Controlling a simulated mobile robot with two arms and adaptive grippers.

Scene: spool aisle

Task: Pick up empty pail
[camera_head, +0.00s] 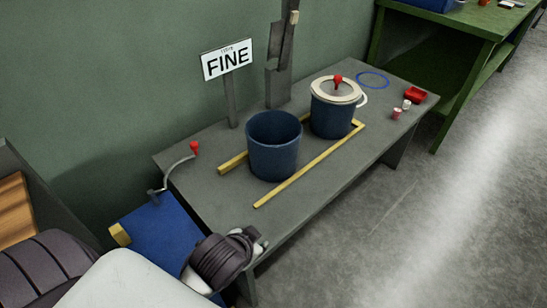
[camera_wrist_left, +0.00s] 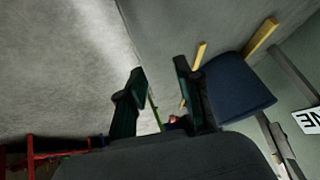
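An open dark blue pail (camera_head: 273,145) stands upright on a grey bench (camera_head: 215,190), between two yellow rails. No contents show, but its bottom is hidden. In the left wrist view the pail (camera_wrist_left: 236,88) is at the right, partly behind one finger. A second blue pail (camera_head: 333,117) with a cream lid and red knob stands farther back right. My left gripper (camera_head: 257,242) is at the bench's near edge, apart from the open pail; its fingers are hard to make out there. In the wrist view the left gripper (camera_wrist_left: 160,72) has its fingers spread, with nothing between them. My right gripper is not in view.
A FINE sign (camera_head: 228,60) and a grey upright (camera_head: 281,65) stand behind the pails. A curved rod with a red knob (camera_head: 194,147) is at the bench's left end. Small red items (camera_head: 415,95) lie at the right end. Floor (camera_head: 400,220) in front is clear.

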